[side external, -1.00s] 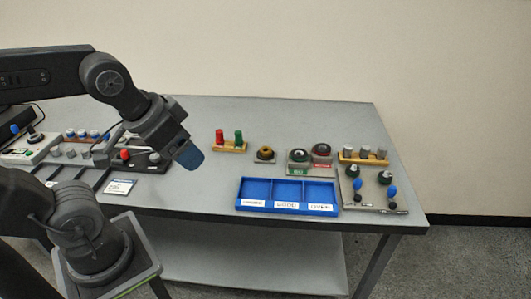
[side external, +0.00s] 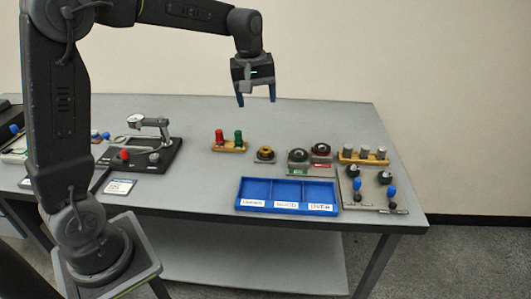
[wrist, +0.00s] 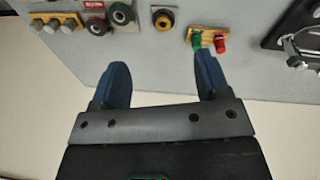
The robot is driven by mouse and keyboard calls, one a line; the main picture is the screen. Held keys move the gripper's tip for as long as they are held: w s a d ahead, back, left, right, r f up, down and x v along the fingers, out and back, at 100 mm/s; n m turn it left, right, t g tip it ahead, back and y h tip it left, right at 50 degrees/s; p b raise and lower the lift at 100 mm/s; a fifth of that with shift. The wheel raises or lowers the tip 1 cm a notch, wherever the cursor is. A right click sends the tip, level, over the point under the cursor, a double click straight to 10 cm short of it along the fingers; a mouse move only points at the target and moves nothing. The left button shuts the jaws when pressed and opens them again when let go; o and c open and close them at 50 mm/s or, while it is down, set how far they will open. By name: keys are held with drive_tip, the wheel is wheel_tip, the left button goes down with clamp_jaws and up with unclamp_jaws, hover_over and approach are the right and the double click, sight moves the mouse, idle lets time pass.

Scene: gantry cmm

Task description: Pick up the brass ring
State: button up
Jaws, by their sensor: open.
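The brass ring (side external: 265,153) is a small gold-coloured ring with a dark centre, on a small base on the grey table, between the red and green plugs and the round gauges. It also shows in the wrist view (wrist: 164,19), at the top, beyond the fingertips and roughly between them. My gripper (side external: 256,101) is in the air above the back of the table, fingers pointing down. In the wrist view my gripper (wrist: 161,72) has its blue fingers spread wide with nothing between them.
A wooden stand with red and green plugs (side external: 229,142) is left of the ring. Round ring gauges (side external: 299,156) stand to its right. A blue three-compartment tray (side external: 287,206) lies in front. A dial indicator stand (side external: 150,124) is farther left.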

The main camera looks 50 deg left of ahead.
drive_tip(key=w+a+f+n+g, duration=0.2)
drive_tip(key=w+a+f+n, duration=0.3)
drive_tip(key=w+a+f, duration=0.3)
hover_over(265, 147)
drive_tip(key=s+d, duration=0.1)
wheel_tip(265, 147, down, 10)
drive_tip(key=shift+r, duration=0.1)
drive_tip(key=shift+w+f, duration=0.2)
drive_tip(key=shift+f, duration=2.65)
drive_tip(key=shift+c, duration=0.4)
drive_tip(key=c, duration=1)
drive_tip(key=shift+r, duration=0.1)
